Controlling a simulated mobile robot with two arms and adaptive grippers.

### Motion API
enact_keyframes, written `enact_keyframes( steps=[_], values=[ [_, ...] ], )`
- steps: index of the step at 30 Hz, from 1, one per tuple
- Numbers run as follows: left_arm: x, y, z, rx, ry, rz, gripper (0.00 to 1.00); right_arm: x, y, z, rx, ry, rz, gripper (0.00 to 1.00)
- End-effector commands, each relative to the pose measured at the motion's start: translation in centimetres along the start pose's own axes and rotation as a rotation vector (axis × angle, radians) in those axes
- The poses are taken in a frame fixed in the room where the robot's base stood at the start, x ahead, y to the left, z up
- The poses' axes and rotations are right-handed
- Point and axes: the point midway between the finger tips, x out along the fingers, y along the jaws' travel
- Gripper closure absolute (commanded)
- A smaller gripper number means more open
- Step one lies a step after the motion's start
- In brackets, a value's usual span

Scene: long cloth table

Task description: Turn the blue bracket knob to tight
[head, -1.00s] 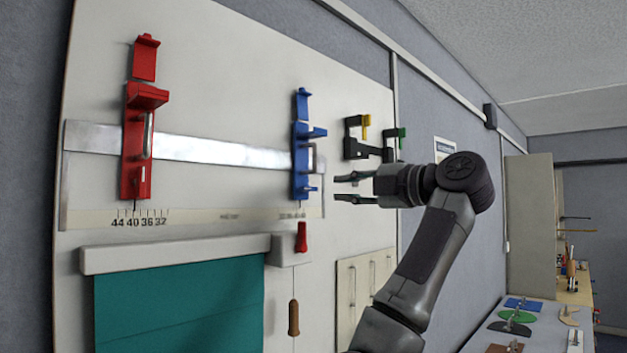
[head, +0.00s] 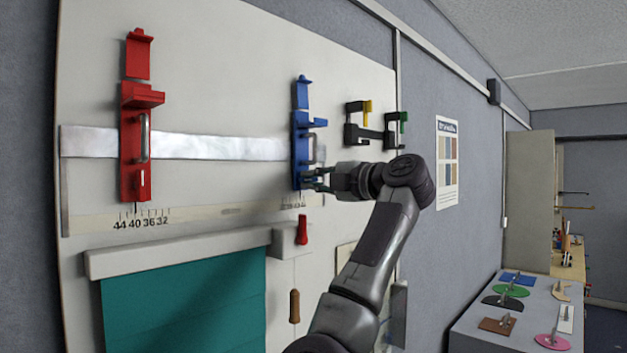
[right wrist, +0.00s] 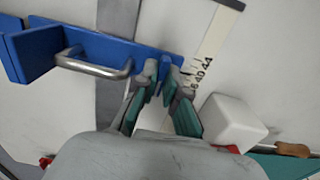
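The blue bracket (head: 301,150) sits on the metal rail on the wall board, right of the red bracket (head: 135,150). In the right wrist view the blue bracket (right wrist: 120,50) runs across the upper left, with its metal handle below. My right gripper (head: 308,180) is at the bracket's lower end, where the small knob is. In the right wrist view its two teal-padded fingers (right wrist: 163,82) stand apart, one on each side of the thin blue knob (right wrist: 166,88). Whether the pads touch it is hard to see. My left gripper is out of view.
A printed scale (head: 140,222) runs under the rail (head: 210,144). A white block (right wrist: 230,124) is close beside the fingers in the right wrist view. Below are a teal cloth (head: 185,305) and a red-handled tool (head: 302,229). Black clamps (head: 365,137) hang to the right.

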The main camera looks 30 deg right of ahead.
Motion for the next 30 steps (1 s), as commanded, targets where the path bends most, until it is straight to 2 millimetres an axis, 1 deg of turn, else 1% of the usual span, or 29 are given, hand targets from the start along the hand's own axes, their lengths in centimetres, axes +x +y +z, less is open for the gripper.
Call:
enact_keyframes(
  steps=[6,10,14,17,21,24,30],
  values=[
    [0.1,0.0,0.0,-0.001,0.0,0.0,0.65,0.0,-0.2,0.0,0.002,0.0,-0.003,1.0],
    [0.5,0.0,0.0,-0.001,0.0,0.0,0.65,0.0,-0.4,0.1,0.012,-0.001,-0.005,1.0],
    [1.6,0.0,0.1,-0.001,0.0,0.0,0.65,0.0,-0.7,0.2,0.044,-0.004,-0.007,1.0],
    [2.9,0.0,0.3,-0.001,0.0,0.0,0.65,-0.1,-0.9,0.3,0.089,-0.006,-0.007,1.0],
    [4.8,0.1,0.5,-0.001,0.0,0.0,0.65,-0.1,-1.0,0.4,0.179,-0.008,-0.009,1.0],
    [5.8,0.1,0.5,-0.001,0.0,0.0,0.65,-0.1,-0.9,0.3,0.263,-0.007,-0.008,1.0],
    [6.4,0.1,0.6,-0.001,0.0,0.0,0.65,0.1,-0.5,0.2,0.457,-0.003,-0.008,1.0]
  ],
)
